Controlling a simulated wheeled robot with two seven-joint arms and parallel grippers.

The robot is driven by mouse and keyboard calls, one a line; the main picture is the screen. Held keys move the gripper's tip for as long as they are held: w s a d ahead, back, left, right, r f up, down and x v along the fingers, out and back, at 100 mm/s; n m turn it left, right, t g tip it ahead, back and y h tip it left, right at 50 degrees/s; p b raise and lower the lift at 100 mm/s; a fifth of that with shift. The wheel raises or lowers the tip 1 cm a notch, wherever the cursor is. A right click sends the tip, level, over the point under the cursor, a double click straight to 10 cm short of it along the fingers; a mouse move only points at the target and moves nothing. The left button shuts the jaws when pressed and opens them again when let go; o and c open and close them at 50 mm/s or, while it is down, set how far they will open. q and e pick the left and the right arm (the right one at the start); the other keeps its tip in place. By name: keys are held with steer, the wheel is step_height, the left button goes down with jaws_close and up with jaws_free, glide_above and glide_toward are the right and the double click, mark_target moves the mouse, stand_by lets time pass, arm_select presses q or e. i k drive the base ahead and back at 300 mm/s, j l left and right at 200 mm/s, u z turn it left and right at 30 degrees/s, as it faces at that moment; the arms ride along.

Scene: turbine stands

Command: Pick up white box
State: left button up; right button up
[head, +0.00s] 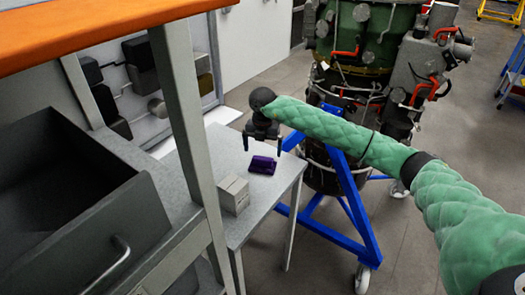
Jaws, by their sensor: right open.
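A white box (234,194) stands upright on the grey table (276,191), near its front left part. Its lower left side is close to the grey post of the workbench. My right gripper (262,146) points down above the table, behind the box and a little to its right in the picture. Its two dark fingers are apart with nothing between them. The gripper is clear of the box. My left gripper is not in the picture.
A purple object (262,165) lies on the table below my right gripper. A workbench with an orange top (90,30) and an open dark drawer (75,190) fills the left. A turbine (365,70) on a blue stand (350,215) stands right of the table.

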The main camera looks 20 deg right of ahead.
mark_target(234, 195)
steer(key=k+l, duration=0.8)
steer(key=l, duration=0.1)
